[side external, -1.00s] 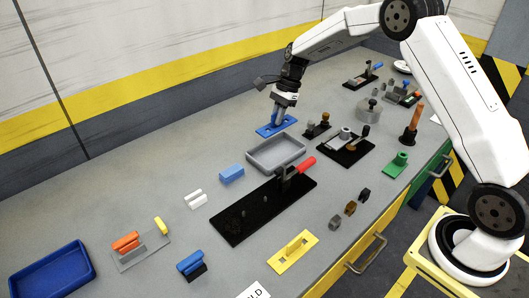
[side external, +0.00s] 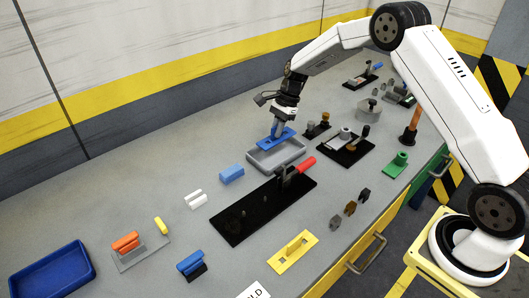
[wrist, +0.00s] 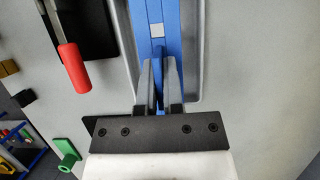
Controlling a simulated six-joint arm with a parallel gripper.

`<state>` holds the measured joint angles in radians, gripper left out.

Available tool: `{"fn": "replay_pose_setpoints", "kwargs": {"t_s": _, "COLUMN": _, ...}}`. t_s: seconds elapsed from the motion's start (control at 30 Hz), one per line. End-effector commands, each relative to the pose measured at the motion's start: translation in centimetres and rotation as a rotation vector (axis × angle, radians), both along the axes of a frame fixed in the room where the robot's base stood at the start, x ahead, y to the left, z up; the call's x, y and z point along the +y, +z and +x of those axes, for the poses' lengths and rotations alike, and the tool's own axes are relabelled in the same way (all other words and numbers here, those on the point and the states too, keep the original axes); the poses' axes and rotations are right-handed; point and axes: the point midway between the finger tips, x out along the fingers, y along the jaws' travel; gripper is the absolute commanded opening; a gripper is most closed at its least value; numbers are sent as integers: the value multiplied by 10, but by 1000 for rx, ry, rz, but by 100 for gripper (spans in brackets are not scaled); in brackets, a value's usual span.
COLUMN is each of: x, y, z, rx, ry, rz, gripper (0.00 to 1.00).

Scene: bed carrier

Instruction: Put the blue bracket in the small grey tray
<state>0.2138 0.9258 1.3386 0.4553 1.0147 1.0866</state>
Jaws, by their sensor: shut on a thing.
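The blue bracket (side external: 277,138) is a flat blue plate with an upright rib. My gripper (side external: 275,128) is shut on the rib and holds the bracket over the small grey tray (side external: 262,162). In the side view the bracket covers the tray's far part; I cannot tell the exact height between them. In the wrist view the bracket (wrist: 184,50) stretches up from between the two fingers of my gripper (wrist: 160,75). The tray's rim (wrist: 125,62) shows on both sides of it.
A black plate with a red-handled clamp (side external: 300,168) stands close in front of the tray. A blue block (side external: 231,174) lies to its left. A black fixture (side external: 345,148) and small grey-and-black parts (side external: 317,128) are at its right.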

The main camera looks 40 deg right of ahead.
Motion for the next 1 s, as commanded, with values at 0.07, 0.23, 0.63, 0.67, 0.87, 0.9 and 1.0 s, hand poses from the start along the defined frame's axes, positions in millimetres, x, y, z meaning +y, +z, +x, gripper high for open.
{"fn": "replay_pose_setpoints", "kwargs": {"t_s": 0.07, "x": 0, "y": -7, "z": 0, "rx": -1, "ry": -1, "rz": 0, "gripper": 0}}
{"fn": "replay_pose_setpoints", "kwargs": {"t_s": 0.23, "x": 0, "y": -21, "z": 0, "rx": -1, "ry": 0, "rz": 0, "gripper": 0}}
{"fn": "replay_pose_setpoints", "kwargs": {"t_s": 0.63, "x": 0, "y": -45, "z": 1, "rx": -2, "ry": -1, "rz": 0, "gripper": 0}}
{"fn": "replay_pose_setpoints", "kwargs": {"t_s": 0.67, "x": 0, "y": -46, "z": 1, "rx": -2, "ry": -1, "rz": 0, "gripper": 0}}
{"fn": "replay_pose_setpoints", "kwargs": {"t_s": 0.87, "x": 0, "y": -49, "z": 1, "rx": -2, "ry": -1, "rz": 0, "gripper": 0}}
{"fn": "replay_pose_setpoints", "kwargs": {"t_s": 0.9, "x": 0, "y": -49, "z": 1, "rx": -2, "ry": -1, "rz": 0, "gripper": 0}}
{"fn": "replay_pose_setpoints", "kwargs": {"t_s": 1.0, "x": 0, "y": -49, "z": 1, "rx": -2, "ry": -1, "rz": -1, "gripper": 0}}
